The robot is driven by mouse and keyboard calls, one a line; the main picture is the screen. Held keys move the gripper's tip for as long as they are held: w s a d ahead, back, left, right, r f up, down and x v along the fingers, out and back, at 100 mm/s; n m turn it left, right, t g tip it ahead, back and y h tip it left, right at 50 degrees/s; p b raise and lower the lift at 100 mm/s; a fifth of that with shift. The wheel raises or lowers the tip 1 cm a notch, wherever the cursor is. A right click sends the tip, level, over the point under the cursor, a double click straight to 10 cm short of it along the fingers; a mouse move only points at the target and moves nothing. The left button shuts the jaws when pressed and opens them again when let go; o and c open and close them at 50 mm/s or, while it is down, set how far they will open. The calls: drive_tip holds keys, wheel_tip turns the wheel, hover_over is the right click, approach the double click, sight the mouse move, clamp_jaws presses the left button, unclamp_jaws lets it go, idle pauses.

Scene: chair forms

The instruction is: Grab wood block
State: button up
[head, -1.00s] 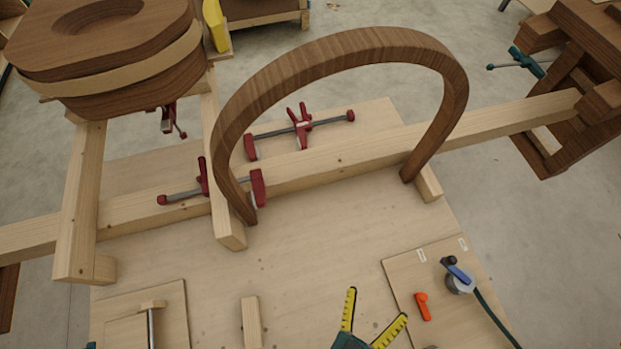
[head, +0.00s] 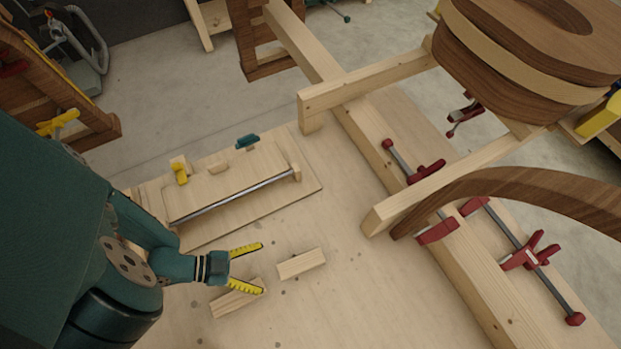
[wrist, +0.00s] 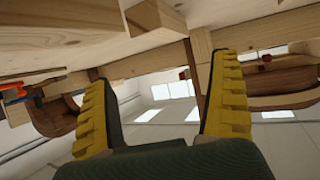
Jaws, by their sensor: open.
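A small pale wood block (head: 301,263) lies on the wooden table top (head: 330,310) in the head view. A second pale wood block (head: 232,303) lies to its left, partly behind my lower finger. My gripper (head: 262,268) is open, with two yellow ridged fingers and nothing between them. Its fingertips are just left of the first block and apart from it in the picture. In the wrist view, my gripper (wrist: 160,95) has its fingers spread wide. The picture looks upside down, with a wood block (wrist: 155,18) at the top, beyond the fingers.
A board with a metal rod (head: 235,195) lies behind the blocks. Red clamps (head: 437,232), a long beam (head: 425,200) and a curved brown wood piece (head: 520,185) stand at the right. The table around the blocks is mostly clear.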

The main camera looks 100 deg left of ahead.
sight(300, 265)
drive_tip(key=x, duration=0.5)
drive_tip(key=shift+w+f, duration=0.15)
drive_tip(key=shift+w, duration=0.15)
drive_tip(key=x, duration=0.6)
drive_tip(key=shift+s+a+f, duration=0.1)
drive_tip(key=shift+s+a, duration=0.1)
drive_tip(key=shift+a, duration=0.2)
drive_tip(key=c, duration=1.6)
